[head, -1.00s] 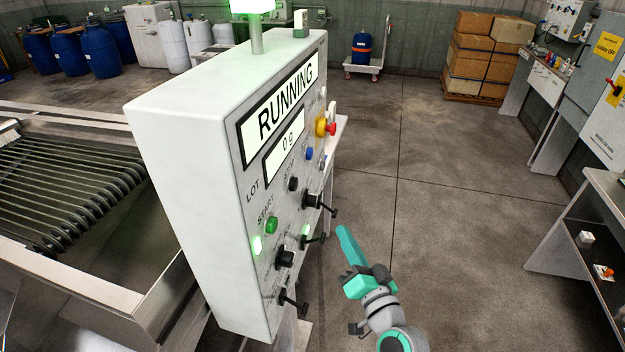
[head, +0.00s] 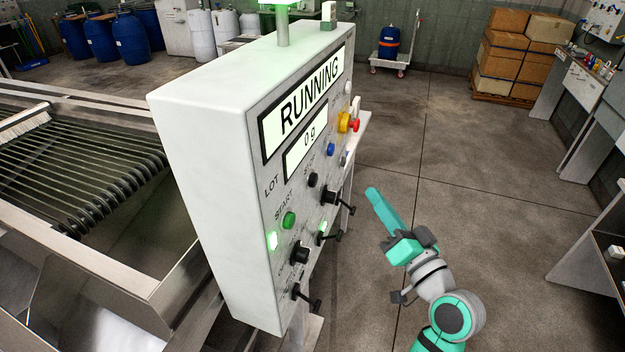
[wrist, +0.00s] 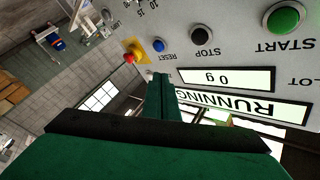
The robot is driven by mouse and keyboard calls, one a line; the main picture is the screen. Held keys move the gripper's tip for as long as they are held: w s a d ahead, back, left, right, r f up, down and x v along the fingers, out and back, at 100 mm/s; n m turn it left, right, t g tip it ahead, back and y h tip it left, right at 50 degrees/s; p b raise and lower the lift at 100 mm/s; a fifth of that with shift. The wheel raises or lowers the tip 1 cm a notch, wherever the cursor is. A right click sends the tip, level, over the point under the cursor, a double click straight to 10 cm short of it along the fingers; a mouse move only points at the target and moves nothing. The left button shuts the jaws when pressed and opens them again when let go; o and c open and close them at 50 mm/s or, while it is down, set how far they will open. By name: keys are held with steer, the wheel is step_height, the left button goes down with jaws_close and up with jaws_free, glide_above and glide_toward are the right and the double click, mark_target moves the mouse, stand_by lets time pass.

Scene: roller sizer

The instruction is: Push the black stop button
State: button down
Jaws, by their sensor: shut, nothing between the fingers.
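The black stop button (head: 313,180) is on the front of the white control box, right of the green start button (head: 289,220). In the wrist view the stop button (wrist: 201,36) shows above the display, upside down, between the green start button (wrist: 284,18) and the blue reset button (wrist: 158,45). My gripper (head: 373,192) is shut and empty, to the right of the panel in the head view and apart from it. In the wrist view its fingers (wrist: 162,88) point at the panel, lower in the picture than the stop button. Nothing hides the button.
The display reads RUNNING (head: 309,100) and 0 g. Black selector handles (head: 332,197) stick out from the lower panel. A red and yellow emergency knob (head: 348,123) sits at the panel's far end. A roller bed (head: 80,180) lies left.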

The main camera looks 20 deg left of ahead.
mark_target(313, 180)
steer(key=a, duration=0.9)
steer(key=shift+a, duration=0.2)
steer(key=shift+w+a, duration=0.15)
steer(key=shift+a, duration=0.05)
stand_by(0.5)
steer(key=shift+s+d, duration=0.1)
steer(key=shift+s, duration=0.1)
stand_by(0.6)
